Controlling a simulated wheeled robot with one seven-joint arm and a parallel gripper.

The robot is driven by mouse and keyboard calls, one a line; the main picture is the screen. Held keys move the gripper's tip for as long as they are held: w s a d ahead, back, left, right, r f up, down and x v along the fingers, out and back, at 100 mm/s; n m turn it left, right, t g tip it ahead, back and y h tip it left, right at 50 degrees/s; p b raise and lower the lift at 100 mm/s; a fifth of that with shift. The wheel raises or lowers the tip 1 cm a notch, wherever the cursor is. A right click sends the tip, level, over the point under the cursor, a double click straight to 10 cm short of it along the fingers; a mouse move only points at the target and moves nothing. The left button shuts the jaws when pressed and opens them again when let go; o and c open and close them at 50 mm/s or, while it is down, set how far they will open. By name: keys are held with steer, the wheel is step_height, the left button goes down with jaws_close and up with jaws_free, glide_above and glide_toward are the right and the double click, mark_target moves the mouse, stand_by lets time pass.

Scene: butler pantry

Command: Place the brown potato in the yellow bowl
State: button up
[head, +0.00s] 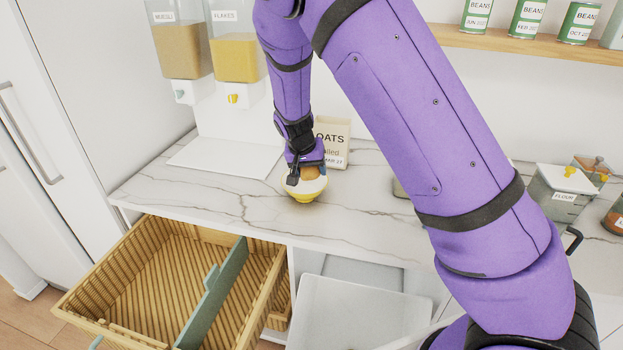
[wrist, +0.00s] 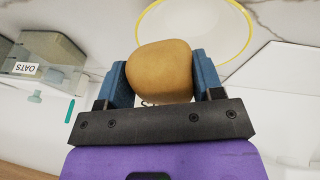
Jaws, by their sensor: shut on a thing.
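The brown potato (wrist: 160,72) is between the two blue fingers of my gripper (wrist: 160,80) in the wrist view. My gripper is shut on it. In the head view my gripper (head: 307,172) is at the bowl on the counter, with part of the potato (head: 310,172) showing. The yellow bowl (head: 302,195), white inside, stands upright on the marble counter. In the wrist view the bowl's yellow rim (wrist: 250,32) shows beyond the potato. I cannot tell whether the potato touches the bowl.
An oats box (head: 335,145) stands just behind the bowl. Cereal dispensers (head: 235,45) stand at the back left. An open wooden drawer (head: 150,270) juts out below the counter (head: 220,200). A flour canister (head: 562,195) stands at the right.

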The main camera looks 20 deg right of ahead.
mark_target(311, 179)
steer(key=shift+w+d+f, duration=0.1)
steer(key=shift+d+f, duration=0.15)
steer(key=shift+f, duration=1.55)
steer(key=shift+f, duration=0.1)
steer(key=shift+f, duration=0.35)
steer(key=o, duration=1)
steer(key=v, duration=1.3)
steer(key=shift+d, duration=0.2)
